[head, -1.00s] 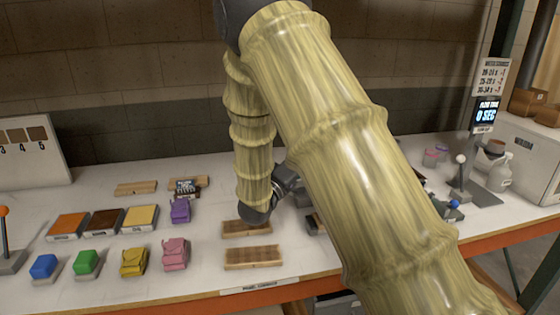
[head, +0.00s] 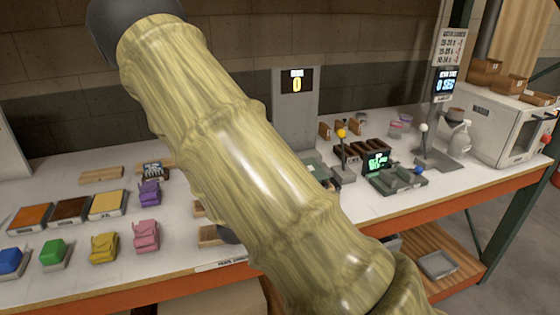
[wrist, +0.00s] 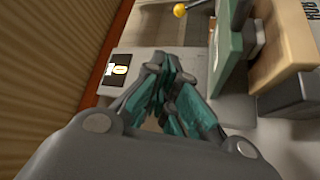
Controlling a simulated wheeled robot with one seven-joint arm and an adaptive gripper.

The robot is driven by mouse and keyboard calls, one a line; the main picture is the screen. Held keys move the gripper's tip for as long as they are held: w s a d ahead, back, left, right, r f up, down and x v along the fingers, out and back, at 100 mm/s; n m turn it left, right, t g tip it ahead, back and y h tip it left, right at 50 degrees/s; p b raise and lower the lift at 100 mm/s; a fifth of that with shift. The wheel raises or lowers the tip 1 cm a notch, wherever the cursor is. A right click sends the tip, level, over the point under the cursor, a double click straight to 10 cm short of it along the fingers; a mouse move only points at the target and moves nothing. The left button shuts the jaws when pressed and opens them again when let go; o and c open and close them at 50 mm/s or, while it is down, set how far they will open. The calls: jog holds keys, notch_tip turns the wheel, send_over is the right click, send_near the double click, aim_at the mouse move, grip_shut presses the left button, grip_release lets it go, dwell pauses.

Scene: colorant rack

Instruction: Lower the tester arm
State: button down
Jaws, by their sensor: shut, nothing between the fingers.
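A tester-like grey panel (head: 296,110) with a lit yellow "0" stands at the back of the bench in the head view. Beside it rises a lever with a yellow ball (head: 341,133), upright; I cannot tell for sure that this is the tester arm. In the wrist view the yellow ball (wrist: 180,10) is at the top edge, and the lit display (wrist: 118,70) is left of my fingers. My gripper (wrist: 163,88) is shut and empty, with teal pads, apart from the ball. In the head view my large arm hides the gripper.
A white-ball lever (head: 423,128) stands by a "0 SEC" display (head: 446,84). Coloured bags, such as the pink one (head: 146,235), stand at left. In the wrist view a green slab (wrist: 228,55) is close right of my fingers.

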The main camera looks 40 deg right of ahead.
jog(key=shift+s+f, duration=0.1)
jog(key=shift+f, duration=0.25)
jog(key=shift+a, duration=0.15)
jog(key=v, duration=1.2)
